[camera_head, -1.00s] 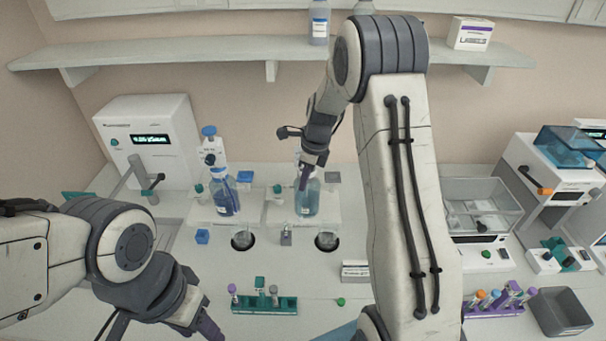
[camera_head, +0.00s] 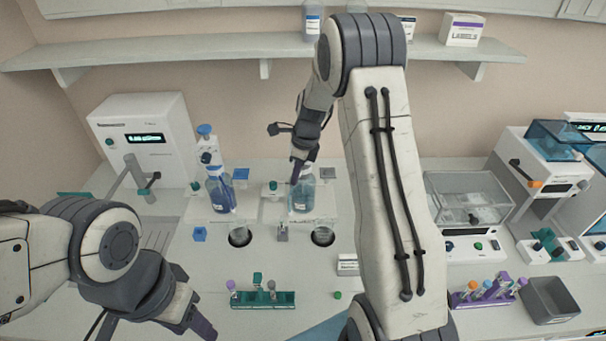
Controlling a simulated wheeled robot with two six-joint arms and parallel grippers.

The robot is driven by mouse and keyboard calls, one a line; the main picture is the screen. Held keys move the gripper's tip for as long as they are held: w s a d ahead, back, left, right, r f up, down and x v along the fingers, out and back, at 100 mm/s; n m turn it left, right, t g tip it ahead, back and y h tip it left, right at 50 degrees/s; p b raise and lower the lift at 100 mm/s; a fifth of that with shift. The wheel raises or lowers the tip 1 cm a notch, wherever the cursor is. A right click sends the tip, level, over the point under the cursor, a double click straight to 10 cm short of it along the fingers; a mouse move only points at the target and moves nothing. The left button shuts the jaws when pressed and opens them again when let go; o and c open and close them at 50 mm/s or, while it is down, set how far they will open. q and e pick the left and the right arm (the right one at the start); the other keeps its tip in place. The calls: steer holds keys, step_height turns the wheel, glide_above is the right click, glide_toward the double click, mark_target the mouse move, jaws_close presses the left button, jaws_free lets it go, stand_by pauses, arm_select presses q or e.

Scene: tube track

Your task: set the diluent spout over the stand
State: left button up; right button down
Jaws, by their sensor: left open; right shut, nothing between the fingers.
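Two dispenser bottles stand at the back of the bench. The left bottle (camera_head: 220,194) holds dark blue liquid and has a blue-topped dispenser head (camera_head: 206,148). The right bottle (camera_head: 302,198) holds paler blue liquid; its top and spout are hidden behind my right gripper. I cannot tell which bottle is the diluent. A clear cup sits in a dark round recess in front of each, the left cup (camera_head: 239,234) and the right cup (camera_head: 322,234). My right gripper (camera_head: 295,174) is shut and empty at the right bottle's top. My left gripper (camera_head: 208,334) is open, low at the front left.
A green rack (camera_head: 263,299) with several tubes lies at the front, and a purple rack (camera_head: 484,296) at the right beside a grey bin (camera_head: 551,300). A white instrument (camera_head: 140,145) stands at the back left. A shelf (camera_head: 240,52) runs above the bench.

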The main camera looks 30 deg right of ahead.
steer(key=shift+w+d, duration=0.15)
steer(key=shift+d, duration=0.3)
steer(key=s+d+r, duration=0.1)
steer(key=d+r, duration=0.1)
steer(key=r, duration=0.4)
steer(key=s+d+r+b, duration=0.1)
steer(key=s+d+r, duration=0.1)
steer(key=r, duration=0.4)
steer(key=shift+s, duration=0.3)
